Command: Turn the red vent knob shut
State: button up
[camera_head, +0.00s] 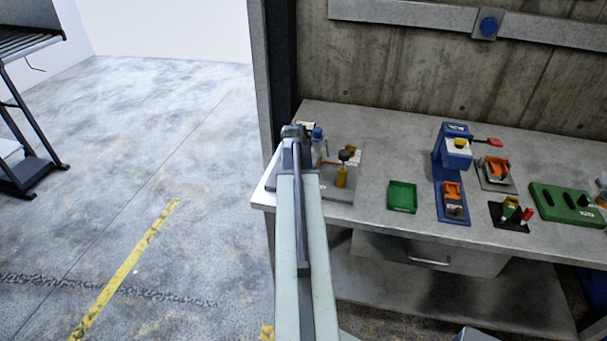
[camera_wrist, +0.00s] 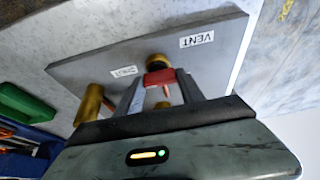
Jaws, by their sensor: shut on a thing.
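In the wrist view the red vent knob (camera_wrist: 160,77) sits between the two fingers of my gripper (camera_wrist: 160,88), which is shut on it. A dark and brass round part shows just beyond the knob. The knob is on a grey plate (camera_wrist: 100,62) with a white label reading VENT (camera_wrist: 197,39) and a smaller white label (camera_wrist: 124,71) that is hard to read. A brass cylinder (camera_wrist: 90,103) stands on the same plate. In the head view my arm hides the red knob; the plate (camera_head: 335,192) and the brass cylinder (camera_head: 342,177) show at the bench's left end.
On the bench (camera_head: 374,150), right of the plate, are a green tray (camera_head: 402,196), a blue press-like fixture (camera_head: 448,180), a small grey fixture (camera_head: 496,172) and a green block with holes (camera_head: 565,204). A drawer (camera_head: 430,255) is below. The floor at left is mostly clear.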

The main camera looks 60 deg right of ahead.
dwell(0.3)
jog(key=o, duration=1.4)
jog(key=shift+c, duration=0.2)
jog(key=w+p+v, duration=0.1)
jog(key=p+v, duration=0.6)
jog(key=shift+s+r, duration=0.4)
jog(key=shift+s, duration=0.1)
jog(key=shift+w+a, duration=0.1)
jog(key=shift+a, duration=0.1)
